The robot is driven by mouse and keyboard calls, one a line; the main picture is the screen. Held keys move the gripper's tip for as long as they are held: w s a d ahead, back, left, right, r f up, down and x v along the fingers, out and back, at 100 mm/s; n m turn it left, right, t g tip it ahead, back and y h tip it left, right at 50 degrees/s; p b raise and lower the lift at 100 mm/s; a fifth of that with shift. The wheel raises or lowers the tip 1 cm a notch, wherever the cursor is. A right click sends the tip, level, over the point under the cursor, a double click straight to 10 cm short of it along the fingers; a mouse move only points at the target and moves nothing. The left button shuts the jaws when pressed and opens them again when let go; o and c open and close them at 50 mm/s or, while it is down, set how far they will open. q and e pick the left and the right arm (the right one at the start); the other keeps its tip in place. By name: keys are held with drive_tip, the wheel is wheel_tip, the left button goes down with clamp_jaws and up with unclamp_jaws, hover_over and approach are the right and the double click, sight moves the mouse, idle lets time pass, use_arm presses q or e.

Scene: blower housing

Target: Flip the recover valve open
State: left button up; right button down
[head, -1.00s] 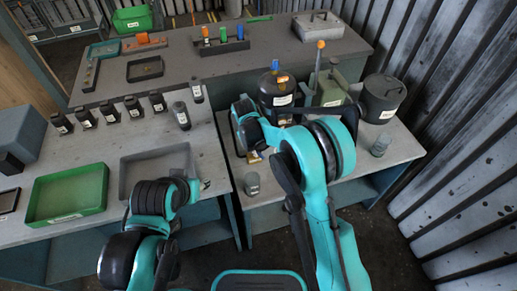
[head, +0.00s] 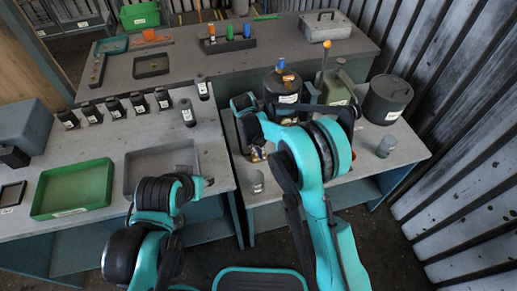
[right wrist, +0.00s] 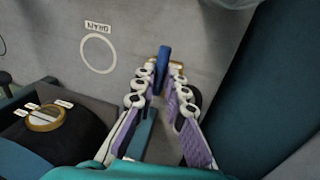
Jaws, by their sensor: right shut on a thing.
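In the right wrist view, a blue lever (right wrist: 163,62) on a brass fitting (right wrist: 177,66) stands between the fingertips of my right gripper (right wrist: 158,80). The gripper is shut on this lever. I cannot read a name on the valve. In the head view, my right wrist reaches over the right bench (head: 405,153), left of a black tank (head: 283,98). My right fingers are mostly hidden there. The tank has a blue handle (head: 281,66) on top. My left arm shows in the head view, but its gripper does not show clearly.
A green can (head: 338,90) with a yellow-knobbed lever (head: 327,44) and a dark lidded pot (head: 387,98) stand on the right bench. A small jar (head: 255,181) is near its front edge. A white ring marked DRAIN (right wrist: 98,54) is near the gripper. The corrugated wall is at right.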

drive_tip(key=c, duration=1.6)
unclamp_jaws()
drive_tip(key=r, duration=0.4)
drive_tip(key=a+r, duration=0.1)
drive_tip(key=r, duration=0.2)
drive_tip(key=a+r, duration=0.1)
drive_tip(key=r, duration=0.3)
drive_tip(key=shift+s+a+r, duration=0.15)
drive_tip(key=shift+s+r, duration=0.2)
